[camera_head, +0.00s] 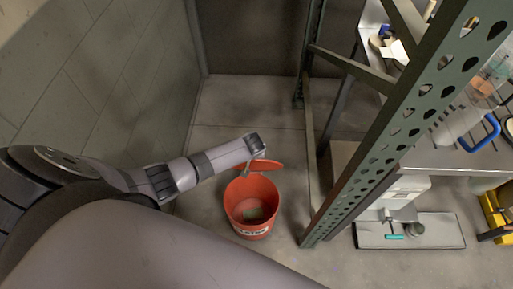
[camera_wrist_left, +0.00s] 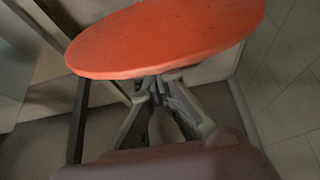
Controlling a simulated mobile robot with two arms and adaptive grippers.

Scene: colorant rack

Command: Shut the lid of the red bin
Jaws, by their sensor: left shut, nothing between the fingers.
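The red bin (camera_head: 237,221) stands on the floor with its mouth open toward the head camera, and something small and greenish lies inside. Its red lid (camera_head: 264,165) is raised at the bin's far edge. The lid also fills the upper part of the left wrist view (camera_wrist_left: 165,40). My left gripper (camera_head: 244,170) is at the lid's left side in the head view. In the left wrist view its shut fingers (camera_wrist_left: 158,86) meet just at the lid's near edge, with nothing between them. I cannot tell whether they touch the lid. My right gripper is not in view.
A green perforated rack post (camera_head: 405,125) rises close to the right of the bin. Shelving with a blue-handled container (camera_head: 480,134) and a floor scale (camera_head: 410,232) stand beyond it. A grey wall (camera_head: 110,70) is at left. Floor behind the bin is clear.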

